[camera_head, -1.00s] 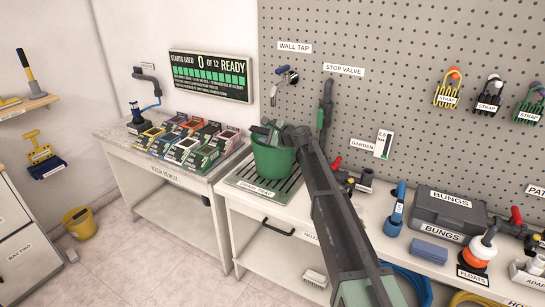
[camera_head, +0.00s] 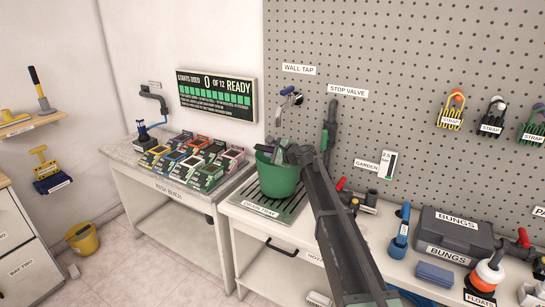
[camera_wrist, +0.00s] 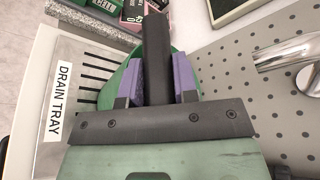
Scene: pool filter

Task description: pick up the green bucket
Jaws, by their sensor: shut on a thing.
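The green bucket (camera_head: 277,181) is upright at the drain tray (camera_head: 244,208), on the bench below the wall tap (camera_head: 287,98). I cannot tell whether its base touches the tray. My gripper (camera_head: 287,153) is at the bucket's top, reaching in from the right, and hides part of the rim. In the wrist view, the purple-padded fingers of my gripper (camera_wrist: 157,80) are closed on both sides of a dark upright bar (camera_wrist: 156,50), which seems to be the bucket's handle. Green bucket wall (camera_wrist: 122,85) shows behind the fingers.
The wash bench (camera_head: 165,185) at left holds several coloured boxes and a blue-hosed tap. A stop valve (camera_head: 329,125) hangs close behind my gripper. Pipe fittings (camera_head: 362,198) and a bungs case (camera_head: 455,232) stand to the right. A yellow bucket (camera_head: 83,239) sits on the floor.

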